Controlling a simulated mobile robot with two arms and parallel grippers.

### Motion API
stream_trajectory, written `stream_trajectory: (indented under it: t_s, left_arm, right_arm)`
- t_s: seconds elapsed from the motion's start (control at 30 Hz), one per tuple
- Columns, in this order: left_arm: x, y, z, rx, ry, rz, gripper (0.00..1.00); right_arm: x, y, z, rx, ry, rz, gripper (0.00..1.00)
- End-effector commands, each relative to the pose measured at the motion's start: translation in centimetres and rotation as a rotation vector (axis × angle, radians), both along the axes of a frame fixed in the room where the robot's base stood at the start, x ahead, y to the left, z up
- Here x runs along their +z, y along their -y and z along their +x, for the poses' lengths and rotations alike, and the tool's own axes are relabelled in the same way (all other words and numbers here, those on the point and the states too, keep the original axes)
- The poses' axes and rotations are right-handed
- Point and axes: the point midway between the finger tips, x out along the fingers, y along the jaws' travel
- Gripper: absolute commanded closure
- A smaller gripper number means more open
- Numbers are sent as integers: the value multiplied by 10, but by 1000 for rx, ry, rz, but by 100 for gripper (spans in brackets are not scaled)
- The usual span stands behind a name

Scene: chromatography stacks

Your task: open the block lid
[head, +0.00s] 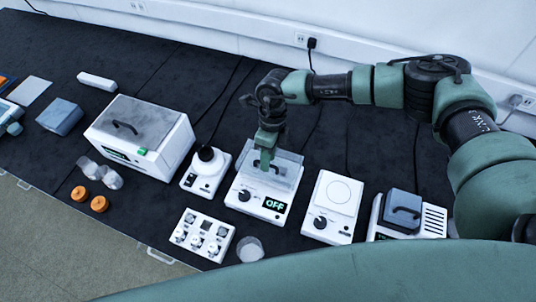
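A white block heater (241,208) with a dial and a display reading OFF stands in the middle of the bench. Its clear lid (289,170) sits over the top of the unit; I cannot tell whether it is fully closed or slightly raised. My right gripper (265,163) points down at the lid's middle, its green fingers overlapping the lid. The fingers are too small and overlapped to tell whether they grip a handle. My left gripper is not in view.
A white hotplate or stirrer (338,193) stands close to the right, and a vortex mixer (206,171) close to the left. A rack of vials (202,236) and a clear cup (250,249) are in front. A large lidded white box (145,135) stands farther left. Cables lie behind.

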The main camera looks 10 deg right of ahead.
Motion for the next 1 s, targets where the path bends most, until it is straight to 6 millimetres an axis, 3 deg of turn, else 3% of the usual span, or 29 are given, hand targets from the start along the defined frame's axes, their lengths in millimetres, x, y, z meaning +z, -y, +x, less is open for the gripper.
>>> stream_trajectory:
  t_s: [0.17, 0.3, 1.0]
  left_arm:
    - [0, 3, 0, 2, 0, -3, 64]
    - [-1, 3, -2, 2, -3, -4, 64]
    - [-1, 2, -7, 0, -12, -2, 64]
  right_arm:
    - [0, 0, 0, 1, 0, 0, 68]
    - [0, 0, 0, 0, 0, 0, 100]
    - [0, 0, 0, 0, 0, 0, 100]
